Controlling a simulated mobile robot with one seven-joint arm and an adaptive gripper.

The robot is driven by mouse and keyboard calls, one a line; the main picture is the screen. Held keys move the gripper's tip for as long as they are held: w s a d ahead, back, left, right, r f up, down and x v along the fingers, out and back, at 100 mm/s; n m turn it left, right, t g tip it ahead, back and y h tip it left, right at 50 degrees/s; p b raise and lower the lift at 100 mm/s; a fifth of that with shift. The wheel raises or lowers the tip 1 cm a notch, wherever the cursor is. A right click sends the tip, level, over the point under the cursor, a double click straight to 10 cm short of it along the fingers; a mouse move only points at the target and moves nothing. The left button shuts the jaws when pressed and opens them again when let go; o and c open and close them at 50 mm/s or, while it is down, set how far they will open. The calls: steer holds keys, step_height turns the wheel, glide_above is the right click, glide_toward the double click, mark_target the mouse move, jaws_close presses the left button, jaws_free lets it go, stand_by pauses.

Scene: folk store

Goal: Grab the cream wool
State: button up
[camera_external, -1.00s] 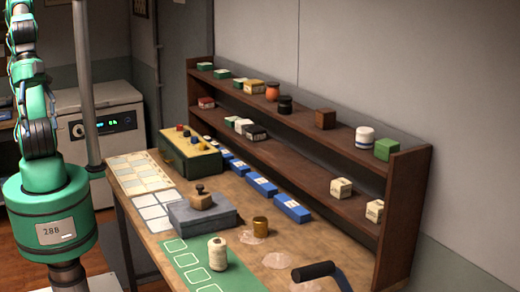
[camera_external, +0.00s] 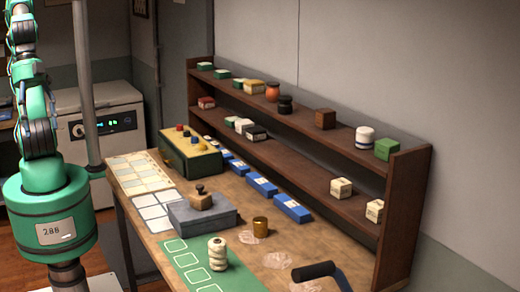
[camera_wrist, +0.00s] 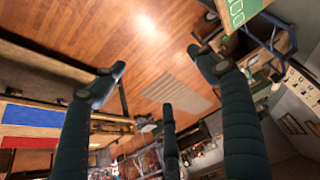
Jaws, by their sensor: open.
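A cream spool-shaped thing (camera_external: 217,254), which looks like the cream wool, stands upright on the green mat (camera_external: 186,258) near the front of the wooden table. It shows darker bands around its sides. My gripper (camera_wrist: 158,72) has dark ribbed fingers spread wide apart, open and empty. It is outside the external view, where only part of my arm shows at the left. The wrist view looks over a wooden floor, and I cannot make out the wool there. A green patch with white outlines shows at its upper right.
A grey block (camera_external: 205,217) with a knobbed piece on top and a brass cup (camera_external: 260,222) stand near the wool. A dark curved handle (camera_external: 313,271) rises at the front. A two-level wooden shelf (camera_external: 402,215) with several small goods lines the back.

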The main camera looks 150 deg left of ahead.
steer(key=c, duration=0.3)
steer(key=shift+c, duration=0.2)
steer(key=w+a+f+n+g, duration=0.2)
steer(key=w+a+n, duration=0.65)
steer(key=w, duration=0.25)
steer(key=w+a+f+n+g, duration=0.1)
steer(key=w+a+f+n, duration=0.2)
steer(key=w+a+n, duration=0.55)
steer(key=w+a+f+n+g, duration=0.1)
steer(key=w+a+f+n, duration=0.1)
steer(key=a+f+n, duration=0.2)
steer(key=w+a+f+n, duration=0.3)
steer(key=a+f+n, duration=0.2)
steer(key=a+f, duration=0.6)
steer(key=w+a+f+n+g+p, duration=0.1)
steer(key=w+a+f+n, duration=0.1)
steer(key=a+f+n, duration=0.2)
steer(key=a+f, duration=0.3)
steer(key=a, duration=0.4)
steer(key=shift+w+a+f+g, duration=0.15)
steer(key=shift+w+a+g, duration=0.05)
steer(key=shift+w+g, duration=0.15)
